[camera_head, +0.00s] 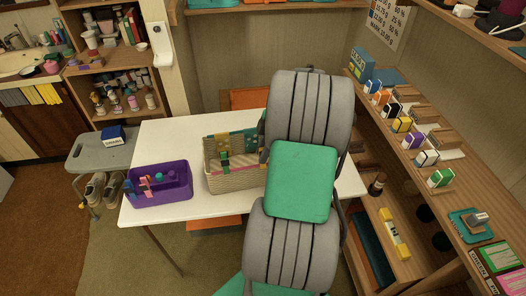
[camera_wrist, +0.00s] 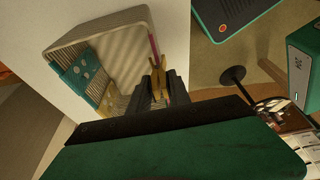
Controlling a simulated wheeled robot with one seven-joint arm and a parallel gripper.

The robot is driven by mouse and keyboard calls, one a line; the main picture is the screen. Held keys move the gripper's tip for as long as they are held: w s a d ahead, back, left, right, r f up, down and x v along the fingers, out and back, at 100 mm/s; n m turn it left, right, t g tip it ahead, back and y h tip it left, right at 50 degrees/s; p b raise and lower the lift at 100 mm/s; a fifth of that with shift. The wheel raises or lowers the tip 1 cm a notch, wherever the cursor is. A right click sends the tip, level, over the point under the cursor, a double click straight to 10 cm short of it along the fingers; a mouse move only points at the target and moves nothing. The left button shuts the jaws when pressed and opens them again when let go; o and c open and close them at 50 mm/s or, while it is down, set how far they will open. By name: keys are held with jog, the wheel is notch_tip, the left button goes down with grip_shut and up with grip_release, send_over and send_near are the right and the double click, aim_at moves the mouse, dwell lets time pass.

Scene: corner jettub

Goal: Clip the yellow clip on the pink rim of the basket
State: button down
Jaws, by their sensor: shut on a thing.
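The woven beige basket (camera_head: 238,184) stands on the white table, its right part hidden behind my arm in the head view. In the wrist view the basket (camera_wrist: 112,42) shows a thin pink rim (camera_wrist: 153,45) on its right side. My gripper (camera_wrist: 160,97) is shut on the yellow clip (camera_wrist: 157,78), which points away from me. The clip's tip overlaps the lower end of the pink rim in the picture; I cannot tell whether it is around the rim or only beside it. My arm hides the gripper in the head view.
Teal pieces (camera_wrist: 77,77) sit on the basket's left side in the wrist view. A purple bin (camera_head: 162,186) with small coloured items stands on the table's left. The white table (camera_head: 172,133) is clear behind this bin. A shelf unit (camera_head: 408,205) borders the right.

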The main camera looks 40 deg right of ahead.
jog(key=shift+f, duration=0.1)
dwell(0.3)
jog(key=c, duration=1.1)
grip_release()
jog(key=v, duration=0.8)
jog(key=w+a+r+m+h, duration=0.1)
jog(key=w+a+r+m, duration=0.1)
jog(key=a, duration=0.5)
jog(key=w+a+r+m, duration=0.1)
jog(key=w+a+m, duration=0.1)
jog(key=a, duration=0.6)
jog(key=s+a+m, duration=0.2)
jog(key=a, duration=0.3)
jog(key=s+a+f+m+t+h, duration=0.1)
jog(key=s+a+m, duration=0.2)
jog(key=a, duration=0.2)
jog(key=s+a+m+h, duration=0.1)
jog(key=s+a+m, duration=0.1)
jog(key=a, duration=0.3)
jog(key=shift+s+f+m+t, duration=0.3)
jog(key=shift+s+m, duration=0.1)
jog(key=shift+s, duration=0.1)
